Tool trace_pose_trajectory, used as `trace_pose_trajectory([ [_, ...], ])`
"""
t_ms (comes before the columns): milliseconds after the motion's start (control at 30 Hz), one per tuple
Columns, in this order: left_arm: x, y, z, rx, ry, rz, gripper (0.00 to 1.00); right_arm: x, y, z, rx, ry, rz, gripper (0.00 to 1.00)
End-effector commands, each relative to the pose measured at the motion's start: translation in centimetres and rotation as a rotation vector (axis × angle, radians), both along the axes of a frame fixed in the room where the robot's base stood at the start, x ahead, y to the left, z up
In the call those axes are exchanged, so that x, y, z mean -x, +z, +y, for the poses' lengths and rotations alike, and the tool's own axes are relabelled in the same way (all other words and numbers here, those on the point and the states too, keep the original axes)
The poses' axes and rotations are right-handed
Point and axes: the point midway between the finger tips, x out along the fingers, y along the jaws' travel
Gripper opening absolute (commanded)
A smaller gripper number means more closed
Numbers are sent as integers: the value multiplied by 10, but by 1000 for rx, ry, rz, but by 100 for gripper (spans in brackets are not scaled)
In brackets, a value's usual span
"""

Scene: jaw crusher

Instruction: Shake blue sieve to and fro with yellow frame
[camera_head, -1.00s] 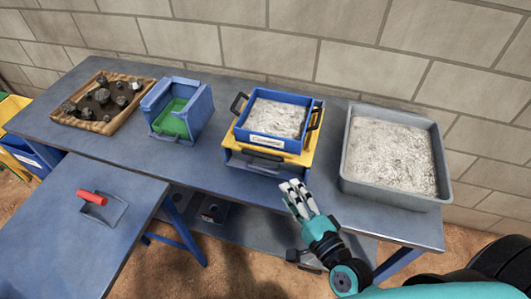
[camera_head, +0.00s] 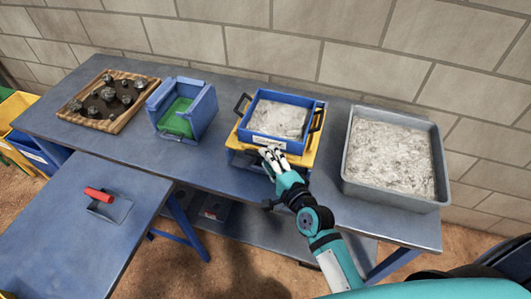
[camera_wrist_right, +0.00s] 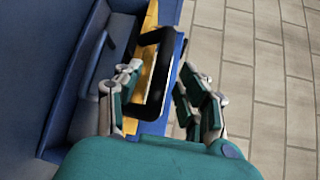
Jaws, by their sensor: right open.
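The blue sieve (camera_head: 288,100), filled with grey-white grit, sits on the yellow frame (camera_head: 308,155) on the long table. The sieve has a white label in front and dark handles at its left and right sides. My right gripper (camera_head: 272,156) is open at the front of the yellow frame, just below the label, and hides part of that front. In the right wrist view, a black loop handle (camera_wrist_right: 155,75) lies between the open fingers of my right gripper (camera_wrist_right: 160,85), with yellow behind it. I cannot tell whether they touch. My left gripper is not in view.
A grey tray of grit (camera_head: 438,150) stands to the right. A blue box with green inside (camera_head: 205,110) and a wooden tray of rocks (camera_head: 122,122) stand to the left. A red-handled scoop (camera_head: 98,195) lies on the front-left table.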

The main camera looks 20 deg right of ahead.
Motion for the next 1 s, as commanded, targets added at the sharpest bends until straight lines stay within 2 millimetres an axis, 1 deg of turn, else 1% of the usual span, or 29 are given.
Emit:
trace_pose_trajectory([
  [33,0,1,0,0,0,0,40,-7,0,2,0,0,0,40],
  [100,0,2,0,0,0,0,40,-14,-1,3,-1,0,-1,40],
  [200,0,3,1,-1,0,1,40,-20,-2,4,-1,0,-1,40],
  [500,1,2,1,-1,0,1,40,-22,-4,5,-1,0,0,40],
  [533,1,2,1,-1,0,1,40,-23,-4,5,-1,0,0,39],
  [833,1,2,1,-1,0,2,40,-22,-4,5,0,0,1,0],
  [1000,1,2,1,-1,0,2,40,-22,-5,5,0,0,2,0],
])
